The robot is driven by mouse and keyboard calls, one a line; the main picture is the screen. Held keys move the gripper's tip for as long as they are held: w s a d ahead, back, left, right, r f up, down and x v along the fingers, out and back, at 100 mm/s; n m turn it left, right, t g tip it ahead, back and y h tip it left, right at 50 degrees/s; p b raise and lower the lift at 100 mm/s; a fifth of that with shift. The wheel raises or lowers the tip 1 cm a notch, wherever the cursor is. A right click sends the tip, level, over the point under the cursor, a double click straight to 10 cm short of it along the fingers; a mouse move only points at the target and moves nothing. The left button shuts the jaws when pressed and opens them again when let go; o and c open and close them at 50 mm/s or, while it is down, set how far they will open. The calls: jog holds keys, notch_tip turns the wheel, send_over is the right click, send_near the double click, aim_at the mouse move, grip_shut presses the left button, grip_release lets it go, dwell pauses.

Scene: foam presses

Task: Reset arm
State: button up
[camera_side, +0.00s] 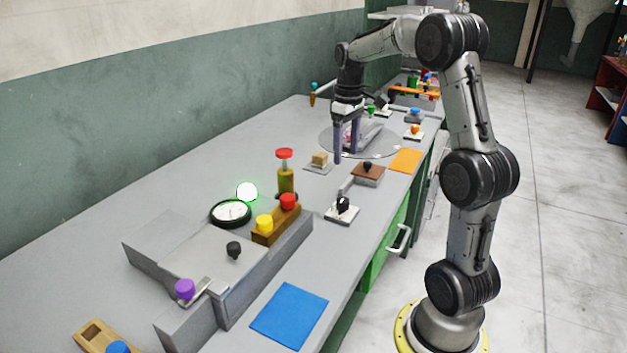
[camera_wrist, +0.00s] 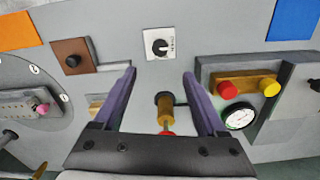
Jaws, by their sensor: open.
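My arm stands at the right of the side view and reaches over the long grey bench (camera_side: 183,208). My gripper (camera_side: 346,158) points down above the bench, near the round plate (camera_side: 380,146). In the wrist view its two purple fingers (camera_wrist: 160,88) are spread wide apart. No object shows between the fingertips; a brass post with a red top (camera_wrist: 165,118) shows beyond and below them. The same red-topped post (camera_side: 285,172) stands clear of my gripper in the side view.
A press box with red and yellow buttons (camera_side: 264,223), a dial gauge (camera_side: 230,213) and a glowing white lamp (camera_side: 246,191) stand left of my gripper. A rotary switch (camera_side: 342,208) and a brown block with a black knob (camera_side: 368,174) are nearby. Blue (camera_side: 289,315) and orange (camera_side: 405,160) mats lie flat.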

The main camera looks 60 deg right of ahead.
jog(key=s+a+r+n+t+h, duration=0.1)
jog(key=s+a+r+n+t, duration=0.1)
jog(key=a+r, duration=0.5)
jog(key=s+a+r+n+t, duration=0.1)
jog(key=s+a+r+n, duration=0.1)
jog(key=a, duration=0.9)
jog(key=s+a+f+m+t, duration=0.1)
jog(key=s+a+f, duration=0.2)
jog(key=s+a, duration=0.1)
jog(key=s+a+f+m+t+y, duration=0.1)
jog(key=s+a+f, duration=0.2)
jog(key=s, duration=0.4)
jog(key=shift+s+a+f+t, duration=0.3)
jog(key=shift+a+f, duration=0.1)
jog(key=shift+a, duration=0.1)
